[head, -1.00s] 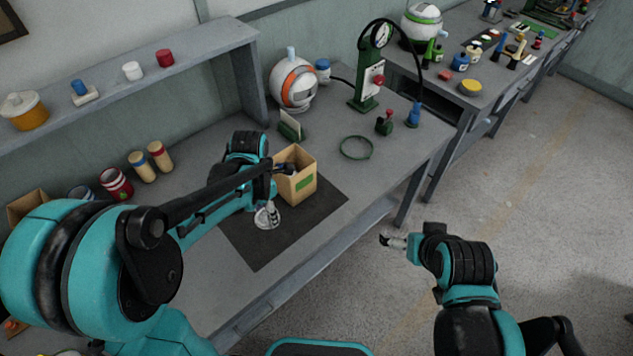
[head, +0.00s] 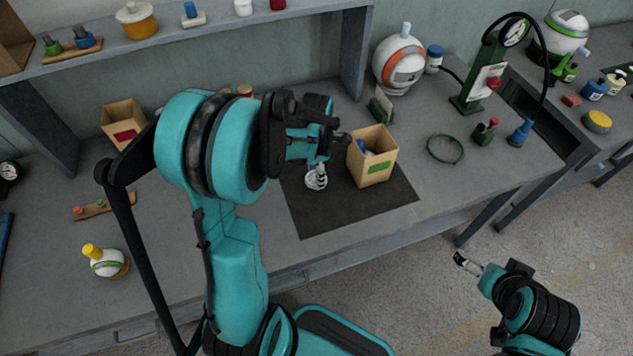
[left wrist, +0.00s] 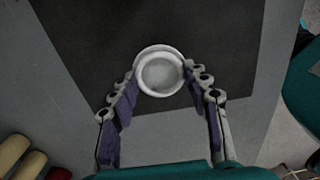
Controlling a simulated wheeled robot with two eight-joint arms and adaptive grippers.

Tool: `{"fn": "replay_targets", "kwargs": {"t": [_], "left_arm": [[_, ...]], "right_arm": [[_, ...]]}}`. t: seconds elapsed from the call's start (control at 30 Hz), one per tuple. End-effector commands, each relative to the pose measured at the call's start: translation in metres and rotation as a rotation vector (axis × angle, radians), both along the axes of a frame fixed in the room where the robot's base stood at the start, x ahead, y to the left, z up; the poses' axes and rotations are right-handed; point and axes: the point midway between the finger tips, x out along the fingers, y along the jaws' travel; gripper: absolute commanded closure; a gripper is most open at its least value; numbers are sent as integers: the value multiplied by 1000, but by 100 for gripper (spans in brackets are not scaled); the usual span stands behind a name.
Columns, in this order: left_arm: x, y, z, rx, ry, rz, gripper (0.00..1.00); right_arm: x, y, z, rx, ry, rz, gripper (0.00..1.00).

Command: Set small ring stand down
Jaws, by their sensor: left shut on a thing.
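My left gripper (head: 318,172) is over the dark mat (head: 335,217), just left of the open cardboard box. It is shut on the small ring stand (left wrist: 160,72), a white round piece with a raised rim, held between the two fingertips. The ring stand also shows in the head view as a small pale ring (head: 316,183) below the gripper. I cannot tell whether its base touches the mat. My right gripper (head: 468,264) is off the table over the floor, holding nothing that I can see; its opening is unclear.
The cardboard box (head: 372,165) with a green label stands close right of my left gripper. A green ring (head: 445,149) and a green gauge stand (head: 482,85) are farther right. A white round flask (head: 107,262) with a yellow top stands at left. The mat's front is clear.

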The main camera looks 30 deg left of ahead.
Motion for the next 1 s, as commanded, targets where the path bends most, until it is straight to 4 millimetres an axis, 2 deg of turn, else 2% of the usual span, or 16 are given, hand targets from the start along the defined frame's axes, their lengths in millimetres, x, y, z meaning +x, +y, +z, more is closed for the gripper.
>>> {"fn": "replay_targets", "kwargs": {"t": [0.23,0.6,0.63,0.7,1.0], "left_arm": [[0,0,-37,0,0,0,81],[0,-1,-40,0,0,0,81],[0,-1,-40,0,0,0,51],[0,-1,-39,0,0,0,32],[0,-1,-38,0,0,1,32]], "right_arm": [[0,0,-20,0,0,0,0],[0,0,-22,0,0,0,0],[0,0,-22,0,0,0,0],[0,0,-21,0,0,0,0],[0,0,-20,0,0,0,0]]}}
